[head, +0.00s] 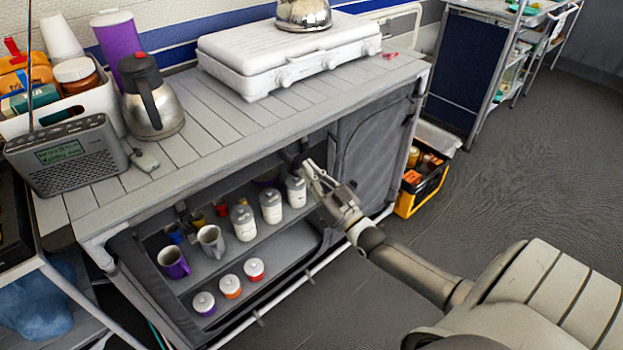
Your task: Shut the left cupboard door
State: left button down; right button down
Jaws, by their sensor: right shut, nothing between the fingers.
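The cupboard under the slatted counter is open on its left side, and its shelves show. A dark grey panel (143,285) stands at the left edge of this opening; I cannot tell whether it is the left door or the side wall. The right door (374,145) is grey and looks closed. My right gripper (308,168) is shut and empty, in front of the upper right part of the opening, near the white jars. I cannot tell whether it touches anything. My left gripper is not in view.
White jars (271,206), a purple mug (174,263) and a grey mug (211,241) stand on the upper shelf, with small lidded jars (231,286) below. A radio (68,156) and a steel flask (152,106) stand on the counter. A yellow-black crate (424,186) stands right of the cupboard.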

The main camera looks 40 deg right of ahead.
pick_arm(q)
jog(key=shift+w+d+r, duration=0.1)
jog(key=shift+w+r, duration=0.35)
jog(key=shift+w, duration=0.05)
pick_arm(e)
jog(key=shift+x, duration=2.9)
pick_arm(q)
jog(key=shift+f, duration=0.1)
pick_arm(e)
jog(key=shift+f, duration=0.15)
